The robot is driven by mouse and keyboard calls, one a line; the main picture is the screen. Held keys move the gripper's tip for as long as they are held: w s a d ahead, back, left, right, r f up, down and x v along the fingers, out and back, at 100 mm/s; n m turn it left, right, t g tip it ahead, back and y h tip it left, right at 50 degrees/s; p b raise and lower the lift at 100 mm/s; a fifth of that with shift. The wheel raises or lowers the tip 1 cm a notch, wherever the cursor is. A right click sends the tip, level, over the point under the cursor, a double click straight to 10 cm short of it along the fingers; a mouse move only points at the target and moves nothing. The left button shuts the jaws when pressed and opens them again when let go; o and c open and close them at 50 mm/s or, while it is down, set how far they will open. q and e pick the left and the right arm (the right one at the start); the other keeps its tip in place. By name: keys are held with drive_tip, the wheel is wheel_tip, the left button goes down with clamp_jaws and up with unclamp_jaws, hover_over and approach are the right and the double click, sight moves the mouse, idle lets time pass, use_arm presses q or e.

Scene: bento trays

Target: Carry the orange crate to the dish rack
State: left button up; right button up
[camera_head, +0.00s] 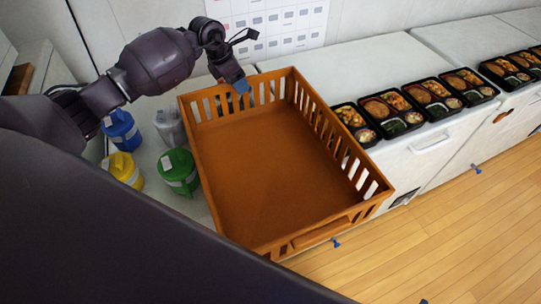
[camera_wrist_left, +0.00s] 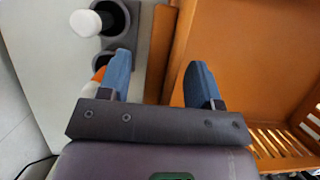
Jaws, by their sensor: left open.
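The orange crate (camera_head: 265,165) is empty and stands on the white counter, with slatted side walls. Its wall and floor also fill the right of the left wrist view (camera_wrist_left: 235,50). My left gripper (camera_head: 241,86) is at the crate's far-left wall, with blue fingertips pointing down. In the left wrist view my left gripper (camera_wrist_left: 160,80) is open, and the crate's wall edge shows between the two fingers, one finger on each side. I cannot tell whether they touch it. My right gripper is not in view. I see no dish rack.
Blue (camera_head: 122,130), green (camera_head: 178,170) and yellow (camera_head: 123,170) lidded containers and a grey one (camera_head: 170,127) stand left of the crate. Several black bento trays (camera_head: 394,112) line the counter to the right. Wooden floor (camera_head: 450,240) lies open in front.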

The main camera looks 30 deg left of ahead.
use_arm(q)
drive_tip(key=shift+x, duration=0.85)
clamp_jaws()
drive_tip(key=shift+r, duration=0.15)
